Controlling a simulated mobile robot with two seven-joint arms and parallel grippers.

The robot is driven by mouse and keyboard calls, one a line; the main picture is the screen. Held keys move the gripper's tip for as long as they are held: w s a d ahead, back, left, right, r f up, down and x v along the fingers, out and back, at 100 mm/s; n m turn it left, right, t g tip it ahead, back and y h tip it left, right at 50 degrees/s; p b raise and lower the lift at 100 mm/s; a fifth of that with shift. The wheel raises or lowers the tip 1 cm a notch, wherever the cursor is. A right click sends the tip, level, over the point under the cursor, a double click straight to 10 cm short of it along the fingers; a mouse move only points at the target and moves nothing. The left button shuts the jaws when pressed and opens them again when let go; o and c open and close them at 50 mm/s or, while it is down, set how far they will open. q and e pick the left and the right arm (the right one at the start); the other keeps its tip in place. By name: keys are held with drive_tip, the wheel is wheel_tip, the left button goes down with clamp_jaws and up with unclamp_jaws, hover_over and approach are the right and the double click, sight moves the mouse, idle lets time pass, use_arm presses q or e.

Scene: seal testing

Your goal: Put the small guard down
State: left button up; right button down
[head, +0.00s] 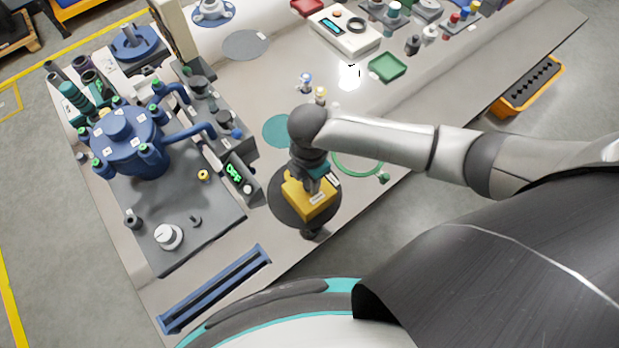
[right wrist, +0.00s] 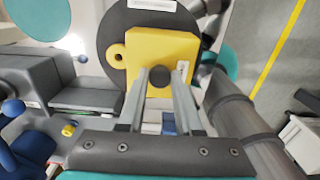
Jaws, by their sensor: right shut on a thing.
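The small guard is a yellow block (head: 309,197) over a dark round mat (head: 277,207) near the front edge of the table. My right gripper (head: 313,183) comes down on it from above and is shut on it. In the right wrist view the yellow guard (right wrist: 160,52) lies at the ends of the two fingers, with a round lug on its left side and a small white label on its right. The dark mat (right wrist: 112,28) shows behind it. I cannot tell whether the guard touches the mat. My left gripper does not show.
A blue test vessel (head: 125,140) on a grey base plate stands to the left, with a green-digit display (head: 235,174) close to the mat. A blue rail (head: 215,290) lies at the front edge. A teal disc (head: 277,131) and a green ring (head: 345,168) lie nearby.

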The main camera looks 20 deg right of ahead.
drive_tip(key=shift+f, duration=0.15)
drive_tip(key=c, duration=0.6)
unclamp_jaws()
wheel_tip(320, 180, up, 12)
drive_tip(key=p, duration=0.2)
drive_tip(key=shift+r+p, duration=0.2)
drive_tip(key=shift+p, duration=0.15)
